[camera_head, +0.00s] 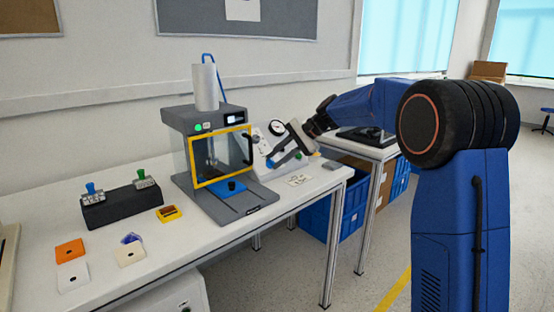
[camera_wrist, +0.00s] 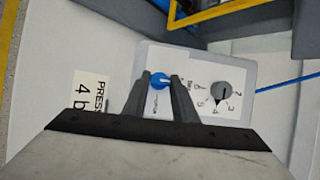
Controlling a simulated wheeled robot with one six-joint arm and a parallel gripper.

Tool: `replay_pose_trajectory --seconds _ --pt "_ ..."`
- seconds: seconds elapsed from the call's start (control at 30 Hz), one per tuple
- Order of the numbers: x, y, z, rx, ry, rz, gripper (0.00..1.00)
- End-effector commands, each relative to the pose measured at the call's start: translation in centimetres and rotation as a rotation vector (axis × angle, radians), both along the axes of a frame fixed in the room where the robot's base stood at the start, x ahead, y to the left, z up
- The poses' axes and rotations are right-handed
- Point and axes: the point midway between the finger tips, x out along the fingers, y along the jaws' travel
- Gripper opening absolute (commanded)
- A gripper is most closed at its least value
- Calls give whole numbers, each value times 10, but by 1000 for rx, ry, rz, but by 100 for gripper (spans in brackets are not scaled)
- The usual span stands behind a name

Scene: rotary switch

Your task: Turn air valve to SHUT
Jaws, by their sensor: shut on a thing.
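A round blue knob (camera_wrist: 159,81) sits on a light grey control panel (camera_wrist: 190,58) in the wrist view. My gripper (camera_wrist: 161,86) has one finger on each side of the knob and is shut on it. Small lettering beside the knob is too blurred to read, and the fingers partly cover that area. In the head view, my gripper (camera_head: 282,158) reaches down to the sloped panel (camera_head: 262,148) to the right of the press and hides much of it.
A dark grey dial (camera_wrist: 222,92) with numbers sits beside the blue knob. A pressure gauge (camera_head: 276,127) stands at the panel's top. The press (camera_head: 206,125) with a yellow-framed door is close on the left. A card (camera_wrist: 91,95) reading "PRESS 4 b" lies nearby.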

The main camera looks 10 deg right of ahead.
Motion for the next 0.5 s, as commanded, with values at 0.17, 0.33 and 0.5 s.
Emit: replay_pose_trajectory --seconds 0.17,0.33,0.5 --pt "-1 0 -1 -1 2 1 44" --pt "0 0 0 0 1 1 44" --pt "-1 -5 5 -1 0 -1 44"
